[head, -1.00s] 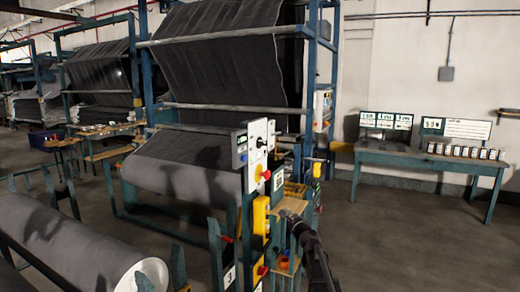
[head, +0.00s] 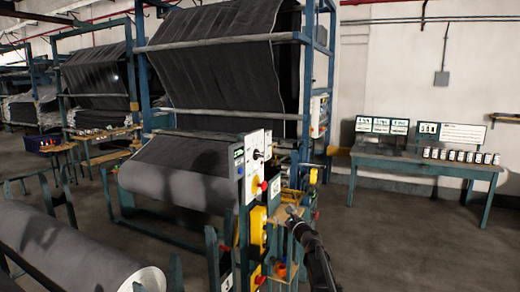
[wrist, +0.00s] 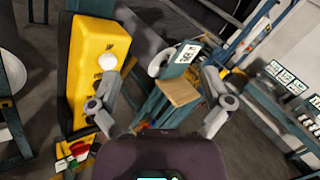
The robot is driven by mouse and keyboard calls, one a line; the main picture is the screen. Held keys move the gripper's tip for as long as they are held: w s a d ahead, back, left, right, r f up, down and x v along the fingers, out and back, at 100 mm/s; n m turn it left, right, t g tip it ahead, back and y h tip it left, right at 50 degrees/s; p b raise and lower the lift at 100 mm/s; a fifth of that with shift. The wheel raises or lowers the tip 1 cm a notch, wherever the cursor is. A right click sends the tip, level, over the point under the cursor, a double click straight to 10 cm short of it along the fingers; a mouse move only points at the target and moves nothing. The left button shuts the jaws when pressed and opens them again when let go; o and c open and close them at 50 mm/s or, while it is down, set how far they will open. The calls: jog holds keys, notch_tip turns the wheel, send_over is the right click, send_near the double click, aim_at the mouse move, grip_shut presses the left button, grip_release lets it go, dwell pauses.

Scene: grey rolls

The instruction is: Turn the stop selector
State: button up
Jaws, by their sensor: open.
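A white control panel (head: 252,165) stands upright on a blue post at the middle of the head view. It carries small dark knobs (head: 258,155) and a red button on a yellow disc (head: 259,187). I cannot tell which control is the stop selector. A yellow box (head: 257,228) hangs below the panel and fills the left of the wrist view (wrist: 93,85), with a pale round knob (wrist: 107,61) on its face. My gripper (wrist: 160,108) is open, with nothing between its fingers. In the head view my gripper (head: 291,212) is right of the yellow box, below the white panel.
A small wooden shelf (wrist: 179,91) on a blue post lies beyond the fingers. A large grey roll (head: 65,250) is at lower left. A blue table (head: 425,164) with screens and several jars stands by the right wall. The floor (head: 410,240) at right is clear.

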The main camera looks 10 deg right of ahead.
aim_at(262, 156)
jog(key=s+r+m+g+y+p, duration=0.3)
jog(key=r+m+y+p, duration=0.4)
jog(key=r+p, duration=0.6)
jog(key=shift+d+r+y, duration=0.3)
jog(key=shift+r+y, duration=0.9)
jog(key=shift+r, duration=1.5)
jog(key=p+x, duration=0.4)
jog(key=x, duration=1)
jog(key=shift+d+p, duration=0.1)
jog(key=shift+p, duration=0.2)
jog(key=c, duration=1)
